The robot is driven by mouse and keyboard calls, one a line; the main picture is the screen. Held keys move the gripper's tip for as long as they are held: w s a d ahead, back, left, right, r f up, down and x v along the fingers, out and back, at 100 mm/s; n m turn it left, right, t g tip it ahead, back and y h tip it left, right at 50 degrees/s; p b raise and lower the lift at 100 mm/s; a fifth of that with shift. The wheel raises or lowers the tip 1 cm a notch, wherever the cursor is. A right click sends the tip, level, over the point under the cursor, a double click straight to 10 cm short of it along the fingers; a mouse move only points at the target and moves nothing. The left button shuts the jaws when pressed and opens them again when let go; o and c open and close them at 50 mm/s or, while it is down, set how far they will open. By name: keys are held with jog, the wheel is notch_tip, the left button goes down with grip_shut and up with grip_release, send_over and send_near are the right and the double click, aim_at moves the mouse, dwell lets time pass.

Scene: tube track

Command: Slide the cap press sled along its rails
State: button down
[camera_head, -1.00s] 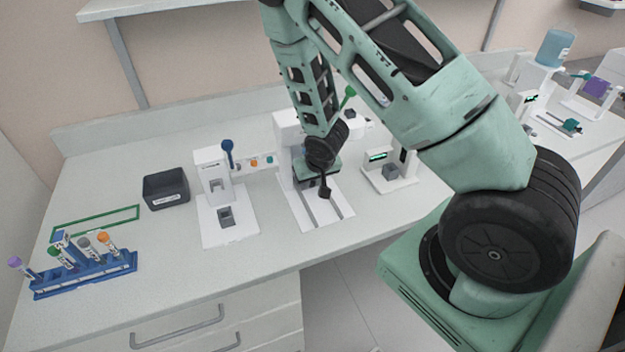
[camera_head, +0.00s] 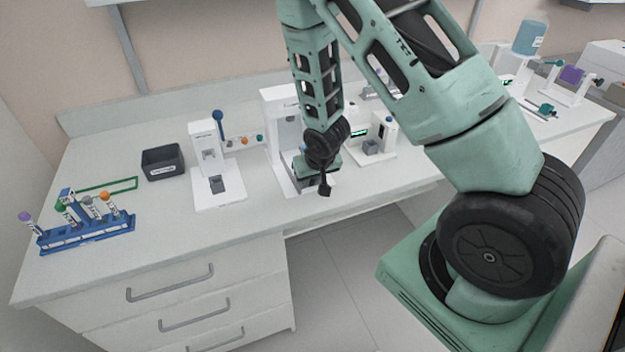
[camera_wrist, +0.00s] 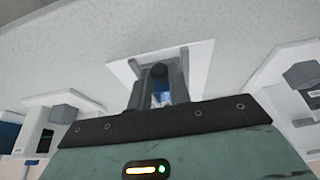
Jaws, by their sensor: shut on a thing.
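The white cap press (camera_head: 272,125) stands near the middle of the bench, on a pale base plate (camera_head: 284,184) that it shares with the rails. My gripper (camera_head: 318,178) is low over the front part of that plate. In the wrist view my gripper (camera_wrist: 160,92) has both grey fingers close together, shut on the sled. Most of the sled and the rails are hidden behind my gripper and wrist.
To the left are a white device with a blue-knobbed lever (camera_head: 208,145), a dark bin (camera_head: 164,162) and a blue tube rack (camera_head: 88,236) with several tubes. A small device with a green display (camera_head: 367,143) is close on the right. The bench front edge is just before my gripper.

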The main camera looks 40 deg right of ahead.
jog(key=shift+s+a, duration=0.1)
jog(key=shift+s, duration=0.1)
jog(key=c, duration=1.3)
grip_release()
jog(key=shift+s+r, duration=0.15)
jog(key=shift+r, duration=0.35)
jog(key=b+v, duration=0.2)
jog(key=v, duration=1.4)
jog(key=shift+a+r, duration=0.1)
jog(key=shift+r, duration=0.1)
